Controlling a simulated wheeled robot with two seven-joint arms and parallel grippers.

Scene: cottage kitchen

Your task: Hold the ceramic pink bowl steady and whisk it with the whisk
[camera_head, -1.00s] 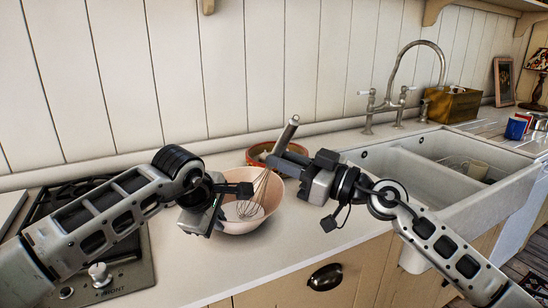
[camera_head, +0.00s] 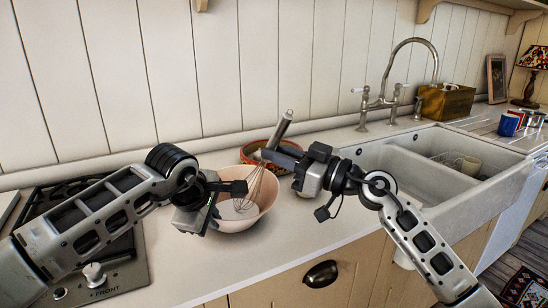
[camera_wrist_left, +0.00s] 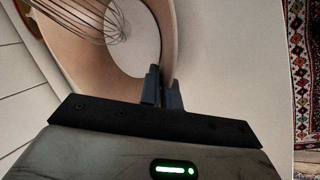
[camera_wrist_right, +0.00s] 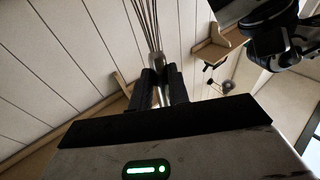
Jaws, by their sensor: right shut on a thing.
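The pink bowl (camera_head: 243,223) stands upright on the counter between my arms. My left gripper (camera_head: 224,188) is at its left side. In the left wrist view, the left fingertips (camera_wrist_left: 161,88) are close together on the bowl's wall (camera_wrist_left: 169,35), one on each side. The whisk (camera_head: 277,133) leans with its grey handle up to the right and its wire loops down inside the bowl. My right gripper (camera_head: 280,157) is shut on the whisk's handle. In the right wrist view, the whisk's wires (camera_wrist_right: 150,28) extend beyond the fingers.
A terracotta dish (camera_head: 254,147) stands behind the bowl, close to the whisk. A gas hob (camera_head: 85,255) lies under my left arm. The white double sink (camera_head: 430,165) is on the right. The counter (camera_head: 250,266) in front of the bowl is clear.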

